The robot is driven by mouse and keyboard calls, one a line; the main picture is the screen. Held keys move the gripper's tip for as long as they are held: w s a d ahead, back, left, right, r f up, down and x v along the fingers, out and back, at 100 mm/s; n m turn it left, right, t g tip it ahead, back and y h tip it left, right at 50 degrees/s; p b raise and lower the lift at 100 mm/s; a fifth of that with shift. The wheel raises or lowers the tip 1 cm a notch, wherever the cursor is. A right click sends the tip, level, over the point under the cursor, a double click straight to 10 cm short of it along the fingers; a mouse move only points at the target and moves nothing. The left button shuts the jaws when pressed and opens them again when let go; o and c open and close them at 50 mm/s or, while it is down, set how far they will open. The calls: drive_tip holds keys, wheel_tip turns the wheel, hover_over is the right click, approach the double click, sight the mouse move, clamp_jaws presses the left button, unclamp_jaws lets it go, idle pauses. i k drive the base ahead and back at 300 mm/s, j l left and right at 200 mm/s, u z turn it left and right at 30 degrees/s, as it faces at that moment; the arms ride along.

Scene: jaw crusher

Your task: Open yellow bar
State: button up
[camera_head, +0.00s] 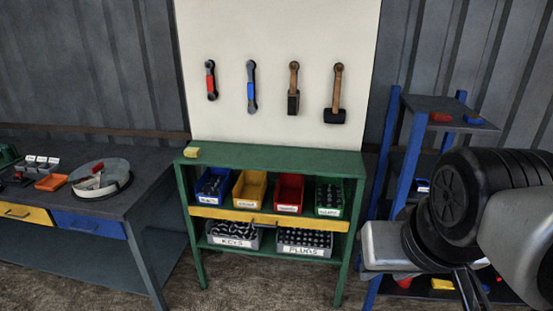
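The yellow bar (238,216) runs across the front of the green shelf unit (275,155), between its upper and lower shelves. It sits flush along the front, level, with a dark handle (265,221) near its middle. My arm fills the lower right of the view. Dark narrow parts at the bottom edge look like my gripper (470,290); it is partly cut off, and its opening is unclear. It is well to the right of the bar and apart from it. I see nothing held.
Blue, yellow, red and green bins (289,192) stand above the bar; grey KEYS and PLUGS bins (304,241) are below. A workbench (140,195) is at left, a blue-framed rack (393,140) at right behind my arm. Floor before the unit is clear.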

sight(262, 219)
drive_tip(key=u, duration=0.5)
drive_tip(key=i+u, duration=0.2)
drive_tip(key=i, duration=0.65)
drive_tip(key=i+u, duration=0.2)
drive_tip(key=i, duration=0.65)
drive_tip(key=l, duration=0.25)
drive_tip(key=u, duration=0.05)
